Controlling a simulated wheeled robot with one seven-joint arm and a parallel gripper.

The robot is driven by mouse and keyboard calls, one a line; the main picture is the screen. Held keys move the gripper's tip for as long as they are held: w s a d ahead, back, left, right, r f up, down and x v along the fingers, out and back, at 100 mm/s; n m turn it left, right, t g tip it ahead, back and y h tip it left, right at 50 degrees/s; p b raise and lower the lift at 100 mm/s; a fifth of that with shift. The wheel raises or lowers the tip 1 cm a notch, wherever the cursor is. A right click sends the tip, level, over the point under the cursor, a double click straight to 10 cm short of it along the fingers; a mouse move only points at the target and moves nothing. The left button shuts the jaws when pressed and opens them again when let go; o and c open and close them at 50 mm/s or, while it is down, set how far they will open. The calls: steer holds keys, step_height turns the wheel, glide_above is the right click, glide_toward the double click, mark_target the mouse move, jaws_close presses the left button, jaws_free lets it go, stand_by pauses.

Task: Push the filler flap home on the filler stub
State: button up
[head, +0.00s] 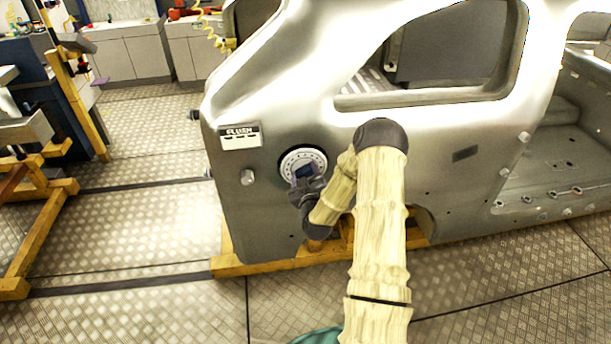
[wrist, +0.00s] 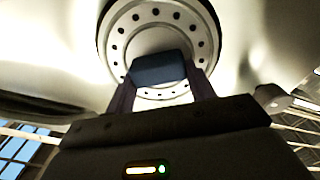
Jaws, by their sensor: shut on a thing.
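The filler stub (head: 289,157) is a round pale flange with a ring of small dark holes, set in the side of the silver car body. It fills the top middle of the wrist view (wrist: 196,35). My gripper (head: 301,182) is in front of its lower part. In the wrist view my gripper (wrist: 160,84) has its fingers on both sides of a dark blue block (wrist: 158,68), which appears to be the filler flap or its grip. The block overlaps the flange's middle and lower part. Whether the flap touches or sits flush is hidden.
The car body (head: 300,110) rests on a yellow frame (head: 250,265). A sign reading FLUSH (head: 240,136) and a round metal button (head: 247,177) are left of the stub. A yellow stand (head: 45,225) is at far left. The floor between them is clear.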

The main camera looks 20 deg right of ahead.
steer(key=shift+w+d+b, duration=0.15)
steer(key=shift+w+b, duration=0.15)
steer(key=shift+w, duration=0.4)
steer(key=o, duration=1.6)
steer(key=shift+c, duration=0.2)
steer(key=shift+s, duration=0.25)
steer(key=shift+s+a+f+b, duration=0.2)
steer(key=shift+s+b, duration=0.25)
steer(key=shift+s, duration=0.15)
steer(key=p+v, duration=0.2)
steer(key=v, duration=1.3)
steer(key=shift+s+r, duration=0.25)
steer(key=shift+s, duration=0.15)
steer(key=shift+a, duration=0.15)
